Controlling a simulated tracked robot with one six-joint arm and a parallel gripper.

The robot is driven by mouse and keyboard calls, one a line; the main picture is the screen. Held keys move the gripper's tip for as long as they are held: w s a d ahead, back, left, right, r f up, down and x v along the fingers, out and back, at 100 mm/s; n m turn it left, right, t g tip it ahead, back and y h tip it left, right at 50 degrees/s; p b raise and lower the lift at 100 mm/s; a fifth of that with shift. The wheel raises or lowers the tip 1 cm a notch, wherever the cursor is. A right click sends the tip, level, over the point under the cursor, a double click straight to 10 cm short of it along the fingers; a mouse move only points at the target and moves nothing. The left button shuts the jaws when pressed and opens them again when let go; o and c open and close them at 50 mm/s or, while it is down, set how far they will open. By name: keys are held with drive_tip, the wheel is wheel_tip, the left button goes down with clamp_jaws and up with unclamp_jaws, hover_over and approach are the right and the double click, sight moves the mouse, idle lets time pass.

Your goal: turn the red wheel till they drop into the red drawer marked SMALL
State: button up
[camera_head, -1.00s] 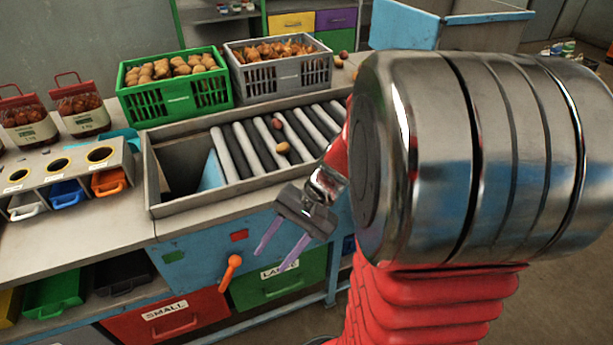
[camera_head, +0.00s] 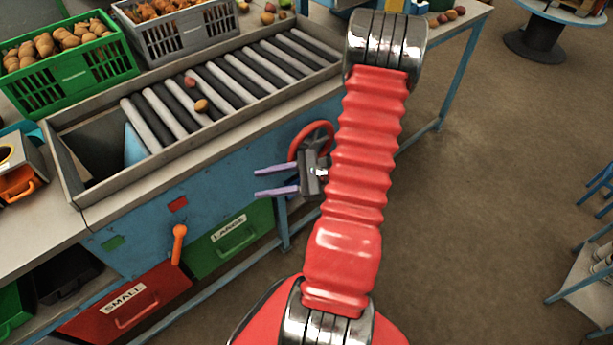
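The red wheel (camera_head: 296,146) is on the right end of the blue machine's front, partly hidden behind my arm and gripper. My gripper (camera_head: 276,181) is open and empty, its two purple fingers pointing left, in front of the machine and just below and left of the wheel in the picture. I cannot tell if it touches the wheel. Two small round items, one reddish (camera_head: 189,82) and one orange-brown (camera_head: 201,106), lie on the roller bed (camera_head: 245,82). The red drawer marked SMALL (camera_head: 150,307) is low at the left, its inside not visible.
An orange lever (camera_head: 177,244) sticks out from the machine front above the drawers. A green drawer marked LARGE (camera_head: 215,247) is beside the red one. Green (camera_head: 85,66) and grey (camera_head: 190,40) crates stand behind the rollers.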

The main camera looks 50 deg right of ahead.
drive_tip(key=s+d+f+m+t+h, duration=0.5)
drive_tip(key=s+d+f+m+h, duration=0.8)
drive_tip(key=d+f+m, duration=0.2)
drive_tip(key=shift+d+f+t+h, duration=0.3)
drive_tip(key=shift+f, duration=0.4)
drive_tip(key=shift+w, duration=0.2)
drive_tip(key=shift+x, duration=6.75)
drive_tip(key=shift+c, duration=0.4)
clamp_jaws()
